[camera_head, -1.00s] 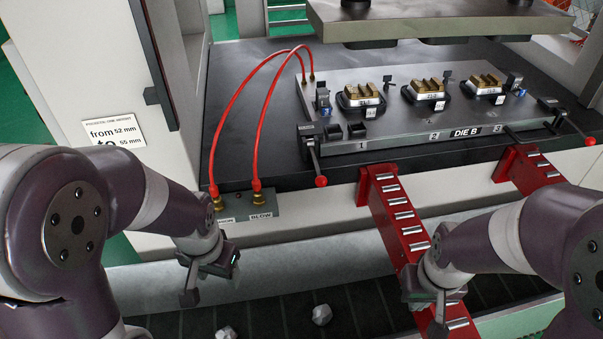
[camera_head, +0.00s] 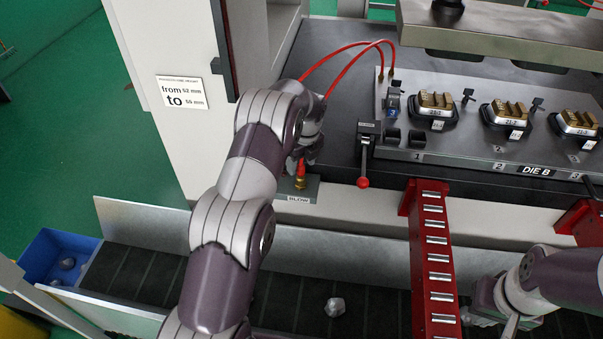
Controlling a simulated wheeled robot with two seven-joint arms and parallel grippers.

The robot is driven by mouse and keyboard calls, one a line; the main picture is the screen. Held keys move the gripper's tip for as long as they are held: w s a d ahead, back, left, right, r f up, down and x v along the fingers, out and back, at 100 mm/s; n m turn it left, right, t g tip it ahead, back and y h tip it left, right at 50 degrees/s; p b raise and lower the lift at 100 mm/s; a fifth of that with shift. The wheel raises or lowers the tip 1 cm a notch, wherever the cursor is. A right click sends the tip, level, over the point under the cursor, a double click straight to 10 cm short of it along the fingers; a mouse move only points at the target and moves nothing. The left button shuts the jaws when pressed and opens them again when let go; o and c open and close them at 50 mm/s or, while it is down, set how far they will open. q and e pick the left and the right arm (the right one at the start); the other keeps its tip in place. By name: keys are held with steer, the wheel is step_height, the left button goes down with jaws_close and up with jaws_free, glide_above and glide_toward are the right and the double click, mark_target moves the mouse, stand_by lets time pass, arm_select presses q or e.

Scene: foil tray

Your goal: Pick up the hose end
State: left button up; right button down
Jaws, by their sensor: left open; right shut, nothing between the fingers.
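Two red hoses (camera_head: 345,68) arch from the die plate down toward the connector block (camera_head: 298,190). One hose's lower end (camera_head: 301,166) sits in a brass fitting on the block, above the label BLOW. The other hose's lower end is hidden behind my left arm. My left gripper (camera_head: 308,152) is open, right at the lower end of the visible hose. The arm covers part of it, so I cannot tell whether the hose is between its fingers. My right gripper (camera_head: 490,310) is shut and empty at the lower right, beside the red rail.
The red roller rail (camera_head: 434,255) juts toward me between my arms. The die plate (camera_head: 463,165) carries several brass-topped inserts, with a red-knobbed clamp lever (camera_head: 363,181) at its left corner. A dark conveyor (camera_head: 280,300) runs below, toward a blue bin (camera_head: 50,250).

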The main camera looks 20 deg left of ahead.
mark_target(300, 173)
arm_select(q)
steer(key=f+p, duration=0.2)
steer(key=f, duration=0.3)
steer(key=shift+a, duration=0.2)
steer(key=shift+w+f, duration=0.1)
steer(key=shift+f, duration=0.15)
jaws_close()
steer(key=shift+r, duration=0.15)
